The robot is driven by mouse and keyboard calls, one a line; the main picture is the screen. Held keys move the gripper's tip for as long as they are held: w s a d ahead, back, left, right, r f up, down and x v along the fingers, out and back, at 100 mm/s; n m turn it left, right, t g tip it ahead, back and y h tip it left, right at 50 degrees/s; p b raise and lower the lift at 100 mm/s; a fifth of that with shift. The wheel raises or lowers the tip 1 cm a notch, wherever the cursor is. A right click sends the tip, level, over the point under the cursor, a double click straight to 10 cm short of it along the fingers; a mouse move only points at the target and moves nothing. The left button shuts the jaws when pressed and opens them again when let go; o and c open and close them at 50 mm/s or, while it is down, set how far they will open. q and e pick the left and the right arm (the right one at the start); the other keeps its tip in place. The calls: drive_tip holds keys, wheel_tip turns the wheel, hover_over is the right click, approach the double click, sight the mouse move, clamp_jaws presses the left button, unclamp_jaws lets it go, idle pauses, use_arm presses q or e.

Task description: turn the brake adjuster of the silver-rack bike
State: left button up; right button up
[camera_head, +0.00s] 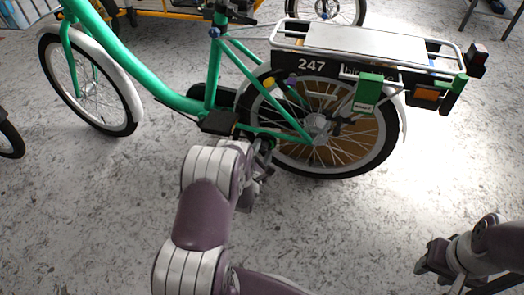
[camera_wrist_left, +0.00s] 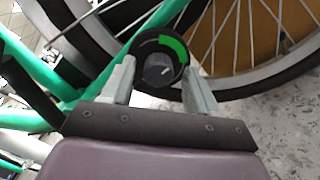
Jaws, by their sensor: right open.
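The silver-rack bike has a green frame (camera_head: 170,92) and a silver rack (camera_head: 350,40) over its rear wheel, with a plate marked 247. My left gripper (camera_head: 264,152) is low by the crank and rear wheel, partly hidden by my arm. In the left wrist view a round black dial with a green arc and a grey centre knob, seemingly the brake adjuster (camera_wrist_left: 158,70), shows between the fingertips of my left gripper (camera_wrist_left: 158,76). The fingers are apart on either side; I cannot tell whether they touch it. My right gripper (camera_head: 432,258) is open and empty at lower right.
The spoked rear wheel (camera_head: 372,150) and a pedal (camera_head: 218,122) are close to my left gripper. A green box (camera_head: 367,92) hangs below the rack. A yellow-framed bike (camera_head: 170,13) stands behind.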

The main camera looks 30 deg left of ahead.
use_arm(q)
drive_tip(key=shift+s+r, duration=0.1)
drive_tip(key=p+v, duration=0.5)
drive_tip(key=v, duration=0.7)
drive_tip(key=shift+s, duration=0.2)
drive_tip(key=shift+d, duration=0.1)
